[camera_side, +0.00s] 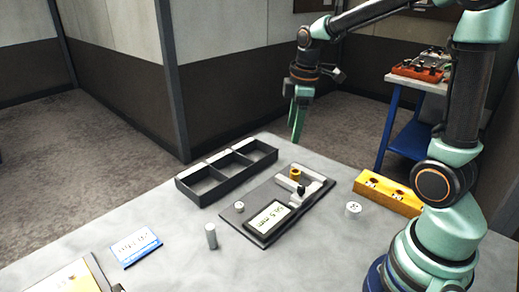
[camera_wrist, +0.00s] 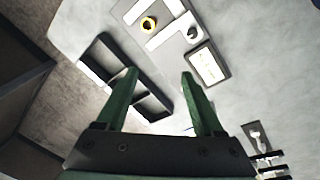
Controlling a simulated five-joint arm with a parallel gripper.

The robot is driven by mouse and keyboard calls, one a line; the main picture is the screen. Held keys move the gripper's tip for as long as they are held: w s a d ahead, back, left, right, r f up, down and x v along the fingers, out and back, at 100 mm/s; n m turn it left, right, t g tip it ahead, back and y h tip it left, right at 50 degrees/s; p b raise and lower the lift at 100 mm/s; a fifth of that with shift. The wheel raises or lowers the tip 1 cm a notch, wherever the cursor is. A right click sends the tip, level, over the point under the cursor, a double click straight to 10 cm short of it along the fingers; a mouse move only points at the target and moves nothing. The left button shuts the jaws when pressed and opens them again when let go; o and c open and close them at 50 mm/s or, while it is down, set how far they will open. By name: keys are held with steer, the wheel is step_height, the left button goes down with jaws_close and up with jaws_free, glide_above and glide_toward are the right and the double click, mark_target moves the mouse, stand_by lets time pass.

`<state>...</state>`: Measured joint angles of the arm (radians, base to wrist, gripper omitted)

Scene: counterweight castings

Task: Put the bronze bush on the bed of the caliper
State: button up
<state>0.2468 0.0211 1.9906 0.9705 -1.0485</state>
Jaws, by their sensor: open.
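The bronze bush (camera_side: 295,174) is a small gold ring with a dark hole. It stands at the far end of the caliper (camera_side: 258,195), a dark plate with pale jaws and a lit display. In the wrist view the bush (camera_wrist: 148,24) appears between the caliper's pale parts (camera_wrist: 170,33); whether it touches them I cannot tell.
A black compartment tray (camera_side: 227,172) lies left of the caliper. A yellow block with holes (camera_side: 388,192) and a white round piece (camera_side: 353,210) are to the right. A grey cylinder (camera_side: 211,236) and a blue card (camera_side: 135,246) are at front left, with bare table around them.

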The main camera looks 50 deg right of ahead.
steer(key=s+a+r+m+t, duration=0.3)
steer(key=s+a+r+m, duration=0.1)
steer(key=s+a+m, duration=0.5)
steer(key=shift+a+r+t, duration=0.25)
steer(key=shift+r+t, duration=0.1)
steer(key=shift+t, duration=0.05)
